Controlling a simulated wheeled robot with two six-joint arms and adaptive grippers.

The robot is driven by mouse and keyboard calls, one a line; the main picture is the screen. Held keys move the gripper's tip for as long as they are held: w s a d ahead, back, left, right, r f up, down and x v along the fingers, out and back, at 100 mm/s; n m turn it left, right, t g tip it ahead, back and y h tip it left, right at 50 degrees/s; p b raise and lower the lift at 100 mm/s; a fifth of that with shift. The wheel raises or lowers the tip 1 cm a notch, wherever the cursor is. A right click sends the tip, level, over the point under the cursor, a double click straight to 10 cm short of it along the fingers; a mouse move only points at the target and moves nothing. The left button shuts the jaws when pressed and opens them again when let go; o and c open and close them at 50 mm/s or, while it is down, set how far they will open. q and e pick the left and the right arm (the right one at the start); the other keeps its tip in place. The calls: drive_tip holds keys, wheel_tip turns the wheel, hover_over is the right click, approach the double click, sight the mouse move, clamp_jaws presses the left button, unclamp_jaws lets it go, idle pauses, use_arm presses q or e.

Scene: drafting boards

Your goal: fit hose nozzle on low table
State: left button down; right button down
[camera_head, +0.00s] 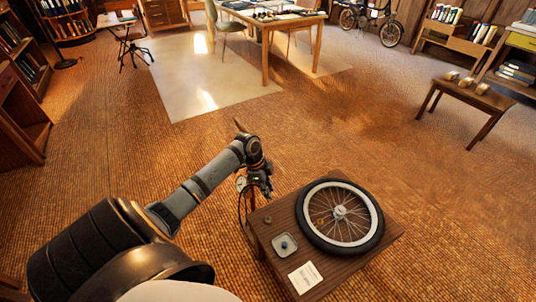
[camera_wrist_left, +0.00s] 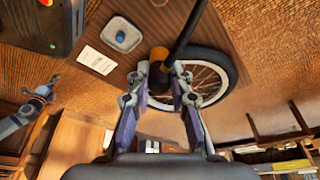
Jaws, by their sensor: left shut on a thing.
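The low table (camera_head: 335,271) is dark wood and stands at the lower right of the head view. A spoked wheel with a black tyre (camera_head: 376,235) lies flat on it. My left gripper (camera_head: 262,188) is above the table's far left corner. In the left wrist view its fingers are shut on an orange-brown nozzle (camera_wrist_left: 158,54), from which a dark hose or rod (camera_wrist_left: 185,30) runs up to the right. The nozzle's tip and its height above the table are unclear. My right gripper (camera_wrist_left: 40,93) appears small at the left of the wrist view; its jaws are unclear.
On the table are a small pale tray (camera_head: 279,252) with a blue piece in it, a white printed card (camera_head: 305,277) and a small round brass-coloured piece (camera_head: 268,219). A wooden bench (camera_head: 465,95) stands farther right. The woven floor around the table is open.

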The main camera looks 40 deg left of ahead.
use_arm(q)
drive_tip(key=shift+f+b, duration=4.2)
drive_tip(key=shift+f, duration=2.9)
drive_tip(key=shift+f+b, duration=0.7)
drive_tip(key=shift+f, duration=0.7)
drive_tip(key=c, duration=1.1)
unclamp_jaws()
drive_tip(key=shift+c, duration=0.2)
drive_tip(key=v, duration=1.2)
